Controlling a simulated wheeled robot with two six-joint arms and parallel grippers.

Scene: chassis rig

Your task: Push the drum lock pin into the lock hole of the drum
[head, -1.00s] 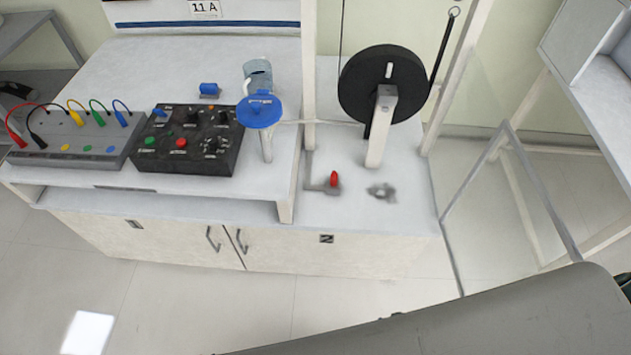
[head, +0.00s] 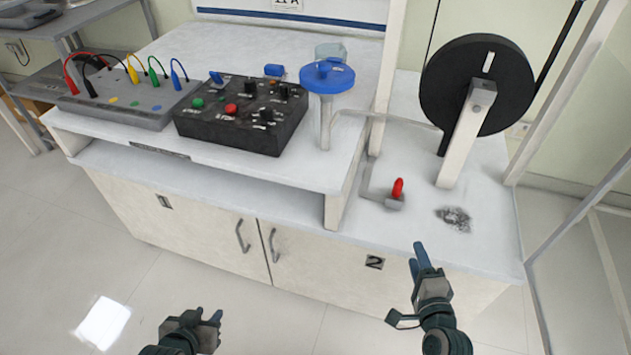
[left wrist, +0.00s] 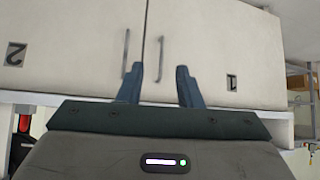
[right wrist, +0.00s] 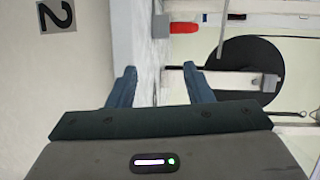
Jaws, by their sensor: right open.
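The drum (head: 462,100) is a large black disc with a pale slot, mounted behind a white post at the back right of the bench. A small red upright piece (head: 398,187) on a grey base stands on the bench left of the post; it looks like the lock pin, but I cannot be sure. The lock hole is not distinguishable. My right gripper (head: 420,260) is open and empty at the bench's front edge, short of the red piece. The right wrist view shows the red piece (right wrist: 184,27) and drum (right wrist: 232,66) beyond its fingers. My left gripper (left wrist: 158,75) is open and empty, low before the cabinet doors.
A black control box (head: 240,118) and a grey panel with coloured cables (head: 125,105) stand on the raised left bench. A blue-topped post (head: 327,78) stands right of the box. A white frame upright (head: 388,80) rises left of the drum. Floor before the cabinet is clear.

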